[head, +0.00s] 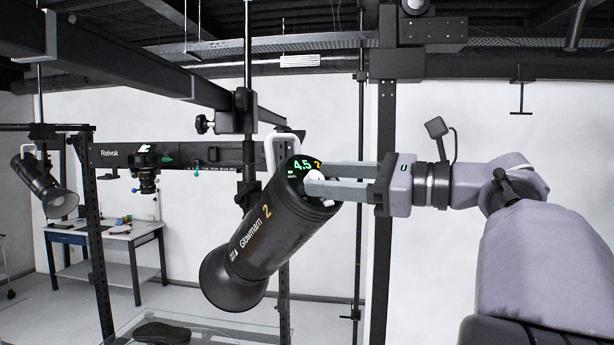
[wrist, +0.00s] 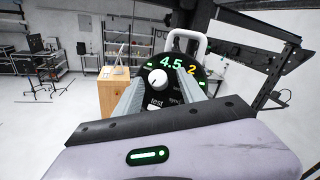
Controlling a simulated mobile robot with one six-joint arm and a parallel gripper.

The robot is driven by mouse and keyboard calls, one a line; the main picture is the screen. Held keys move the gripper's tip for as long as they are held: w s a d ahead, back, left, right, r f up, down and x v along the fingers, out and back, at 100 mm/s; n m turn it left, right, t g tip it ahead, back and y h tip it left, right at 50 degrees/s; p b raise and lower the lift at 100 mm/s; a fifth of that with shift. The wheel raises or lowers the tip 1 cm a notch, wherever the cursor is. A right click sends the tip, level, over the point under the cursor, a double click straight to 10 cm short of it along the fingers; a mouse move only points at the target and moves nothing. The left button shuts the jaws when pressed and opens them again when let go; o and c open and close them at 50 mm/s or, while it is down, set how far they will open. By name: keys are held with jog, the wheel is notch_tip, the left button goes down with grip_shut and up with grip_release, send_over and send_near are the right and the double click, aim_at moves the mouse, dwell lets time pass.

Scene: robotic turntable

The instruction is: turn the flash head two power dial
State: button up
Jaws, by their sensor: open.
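The flash head two (head: 262,245) is a black cylinder marked "Glowmam 2", hanging tilted with its back end up. Its back panel (wrist: 172,66) shows a green "4.5" and a yellow "2". The power dial (head: 315,176) is a small white knob on that panel; it also shows in the wrist view (wrist: 158,78) with a dark pointer mark. My gripper (head: 310,178) is open, with its two grey fingers reaching left to the panel, one on each side of the dial. Whether the fingers touch the dial I cannot tell.
A white handle (head: 283,141) loops above the panel. A black clamp and pole (head: 243,120) hold the flash head. A dark upright post (head: 384,240) stands behind my gripper. Another flash head (head: 44,185) hangs far left, near a table (head: 100,236). Open floor lies lower left.

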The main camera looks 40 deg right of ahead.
jog(key=shift+s+a, duration=0.2)
jog(key=c, duration=0.4)
grip_shut()
jog(key=shift+d+r+n+g+y+p, duration=0.1)
jog(key=shift+n+g+y+p, duration=0.25)
jog(key=shift+n, duration=0.25)
jog(key=n, duration=0.1)
jog(key=n+g+y+p, duration=0.2)
jog(key=n, duration=0.1)
jog(key=shift+w+d+r+g, duration=0.2)
jog(key=shift+d+g, duration=0.05)
jog(key=shift+n+g+y+p, duration=0.35)
jog(key=shift+n+g+p, duration=0.4)
jog(key=shift+n, duration=0.25)
jog(key=shift+w, duration=0.1)
